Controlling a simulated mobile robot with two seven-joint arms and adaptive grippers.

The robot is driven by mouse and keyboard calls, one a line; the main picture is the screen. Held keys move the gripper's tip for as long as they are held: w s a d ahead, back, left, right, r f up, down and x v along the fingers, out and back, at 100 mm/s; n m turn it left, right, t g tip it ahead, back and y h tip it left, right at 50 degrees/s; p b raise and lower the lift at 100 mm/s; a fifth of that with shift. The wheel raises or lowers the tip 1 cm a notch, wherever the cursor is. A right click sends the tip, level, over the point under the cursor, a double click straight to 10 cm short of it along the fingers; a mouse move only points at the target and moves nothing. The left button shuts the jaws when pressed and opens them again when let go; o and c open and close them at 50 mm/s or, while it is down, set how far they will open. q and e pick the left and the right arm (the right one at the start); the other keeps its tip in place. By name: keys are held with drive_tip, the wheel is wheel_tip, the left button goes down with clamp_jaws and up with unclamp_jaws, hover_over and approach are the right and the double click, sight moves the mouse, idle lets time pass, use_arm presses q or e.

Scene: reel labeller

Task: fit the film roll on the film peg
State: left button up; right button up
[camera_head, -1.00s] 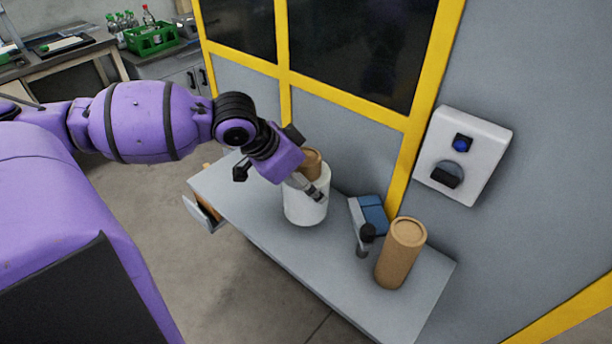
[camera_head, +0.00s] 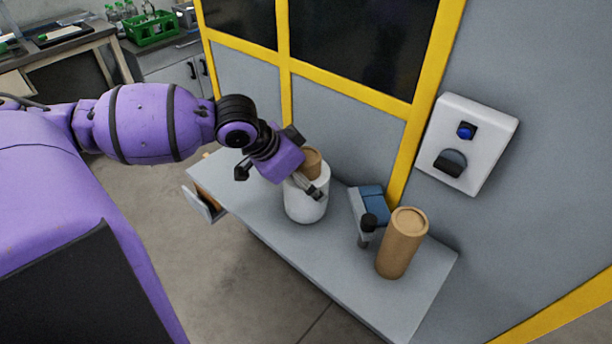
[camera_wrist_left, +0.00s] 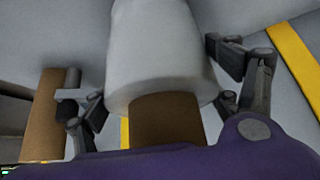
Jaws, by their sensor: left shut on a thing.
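The film roll (camera_head: 306,203) is a white cylinder with a brown cardboard core (camera_head: 312,163) standing out of its top. It is upright at the bench's middle; I cannot tell whether its base touches the bench. My left gripper (camera_head: 304,164) is at its upper end, shut on the roll, with fingers on both sides of the core. In the left wrist view the white roll (camera_wrist_left: 160,55) and its core (camera_wrist_left: 167,122) lie between the fingers (camera_wrist_left: 160,108). A small upright dark-topped post (camera_head: 367,226) stands right of the roll; I cannot tell whether it is the film peg. My right gripper is out of view.
A brown tube (camera_head: 401,243) stands upright on the grey bench (camera_head: 320,262), beside a blue and grey device (camera_head: 372,203). A yellow-framed wall (camera_head: 350,95) runs behind, with a white control box (camera_head: 466,145).

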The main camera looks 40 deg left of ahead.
use_arm(q)
drive_tip(key=shift+r, duration=0.15)
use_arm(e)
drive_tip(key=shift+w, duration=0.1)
use_arm(q)
drive_tip(key=o, duration=1.5)
drive_tip(key=shift+c, duration=0.2)
drive_tip(key=o, duration=0.4)
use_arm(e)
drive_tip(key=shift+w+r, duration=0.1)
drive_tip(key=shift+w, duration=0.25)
use_arm(q)
drive_tip(key=shift+o, duration=0.2)
drive_tip(key=shift+s+a, duration=0.1)
drive_tip(key=shift+s, duration=0.05)
drive_tip(key=v, duration=1.1)
drive_tip(key=shift+r, duration=0.3)
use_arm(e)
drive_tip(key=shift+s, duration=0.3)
